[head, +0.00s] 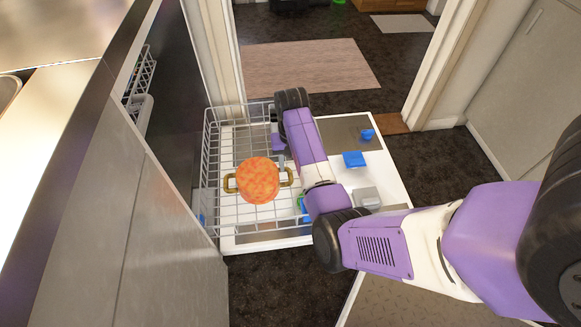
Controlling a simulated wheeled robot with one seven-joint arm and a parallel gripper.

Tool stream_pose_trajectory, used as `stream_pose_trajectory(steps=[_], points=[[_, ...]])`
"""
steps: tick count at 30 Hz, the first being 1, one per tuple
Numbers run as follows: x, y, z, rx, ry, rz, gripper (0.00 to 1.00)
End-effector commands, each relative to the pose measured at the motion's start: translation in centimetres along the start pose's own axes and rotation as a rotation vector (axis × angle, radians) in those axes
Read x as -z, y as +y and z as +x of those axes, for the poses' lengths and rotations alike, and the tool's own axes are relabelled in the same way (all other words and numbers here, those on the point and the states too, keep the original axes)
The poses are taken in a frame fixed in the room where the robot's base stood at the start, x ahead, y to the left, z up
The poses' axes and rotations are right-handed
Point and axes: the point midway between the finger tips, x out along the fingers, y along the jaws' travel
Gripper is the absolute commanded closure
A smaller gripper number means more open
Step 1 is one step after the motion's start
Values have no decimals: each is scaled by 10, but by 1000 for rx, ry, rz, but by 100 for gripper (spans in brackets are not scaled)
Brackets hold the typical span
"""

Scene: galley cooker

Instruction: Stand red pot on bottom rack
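The red pot (258,181), orange-red and mottled with brass-coloured side handles, is in the white wire bottom rack (208,160). The rack is out over the lowered dishwasher door. The pot's round orange face is turned up towards the camera. I cannot tell whether this is its lid or its base. My gripper (283,162) points down over the rack, just behind and to the right of the pot, close to its right handle (288,176). My wrist hides part of it and the fingertips are small, so I cannot tell whether it touches the handle or is open.
The open door (385,185) holds a blue piece (354,159) and a grey piece (367,197) right of the rack. The upper rack (140,75) is inside the machine. A counter is at left, a doorway with a pink rug (310,68) behind, and cabinets at right.

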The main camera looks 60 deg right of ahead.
Motion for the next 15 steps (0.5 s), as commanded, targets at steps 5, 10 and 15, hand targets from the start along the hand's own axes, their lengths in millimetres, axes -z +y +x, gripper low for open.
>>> stream_pose_trajectory(steps=[5,10,15], points=[[0,0,-35,0,1,0,62],[0,0,-48,0,-1,0,62],[0,0,-50,0,-1,0,62]])
